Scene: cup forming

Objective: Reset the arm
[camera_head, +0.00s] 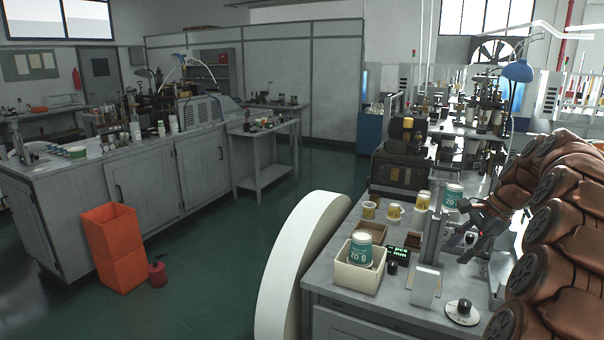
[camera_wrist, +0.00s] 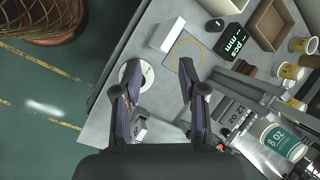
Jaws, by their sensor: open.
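My gripper (camera_head: 466,243) is at the end of my brown arm in the head view, over the right part of the grey workbench (camera_head: 327,275). In the wrist view my gripper (camera_wrist: 159,68) has its two dark fingers spread apart, with bare bench between them. It is open and empty. A green and white 8 OZ paper cup (camera_head: 453,195) is beside my gripper at the metal stand; it also shows at lower right in the wrist view (camera_wrist: 283,142), apart from the fingers. Another such cup (camera_head: 361,249) sits upside down in a beige box (camera_head: 359,276).
Several small yellow cups (camera_head: 394,212) stand behind the box. Dark machines (camera_head: 402,170) are further back. Orange bins (camera_head: 120,262) stand on the open floor at left.

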